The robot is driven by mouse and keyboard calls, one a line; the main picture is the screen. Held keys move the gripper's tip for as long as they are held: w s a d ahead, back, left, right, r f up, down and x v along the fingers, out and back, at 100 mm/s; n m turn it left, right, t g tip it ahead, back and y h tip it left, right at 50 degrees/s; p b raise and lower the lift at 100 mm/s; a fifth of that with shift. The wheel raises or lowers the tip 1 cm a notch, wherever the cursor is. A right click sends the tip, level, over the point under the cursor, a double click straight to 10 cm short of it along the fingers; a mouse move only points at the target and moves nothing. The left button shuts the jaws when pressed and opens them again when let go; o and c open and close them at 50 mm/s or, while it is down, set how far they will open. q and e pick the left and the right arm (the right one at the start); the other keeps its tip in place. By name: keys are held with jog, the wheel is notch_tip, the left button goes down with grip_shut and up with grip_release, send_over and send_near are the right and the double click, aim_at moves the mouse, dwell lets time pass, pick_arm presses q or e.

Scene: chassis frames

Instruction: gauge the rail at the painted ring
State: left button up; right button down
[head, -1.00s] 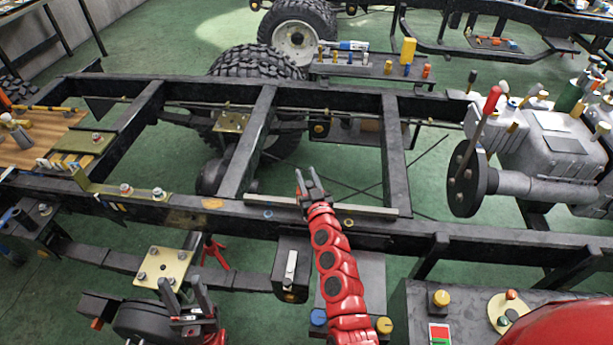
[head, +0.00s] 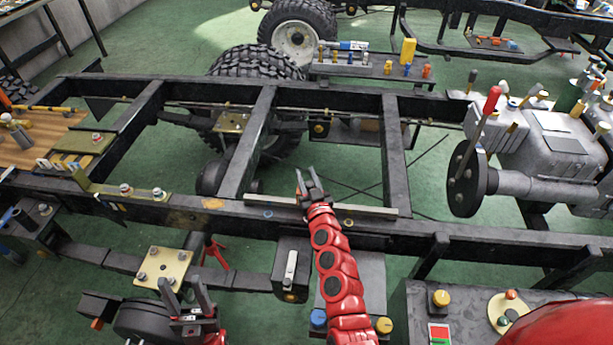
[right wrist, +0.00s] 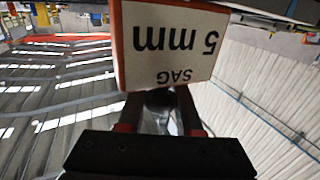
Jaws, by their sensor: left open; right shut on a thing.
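The black frame rail (head: 450,236) runs across the head view. A small blue ring (head: 267,214) and a yellowish ring (head: 348,223) show on it; I cannot tell which is the painted ring. A grey straight bar (head: 370,210) lies along the rail. My right gripper (head: 308,184) is above the rail, between the two rings. In the right wrist view it is shut on a white gauge block (right wrist: 172,42) with orange edges, lettered "SAG 5 mm" upside down. The block is hard to make out in the head view. My left gripper (head: 181,299) is open and empty at the lower left.
A gold plate (head: 163,267) stands near my left gripper. A dark block with a white lever (head: 291,270) is below the rail. A grey gearbox (head: 545,150) with a red-handled lever stands at the right. Cross-members (head: 250,140) span the frame, with open floor between.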

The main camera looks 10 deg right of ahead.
jog(key=w+a+p, duration=0.3)
jog(key=a, duration=0.8)
jog(key=shift+a+f, duration=0.15)
jog(key=shift+a, duration=0.15)
jog(key=shift+w, duration=0.1)
jog(key=c, duration=0.6)
grip_release()
jog(key=s+d+b, duration=0.2)
jog(key=s, duration=1.5)
jog(key=shift+s, duration=0.15)
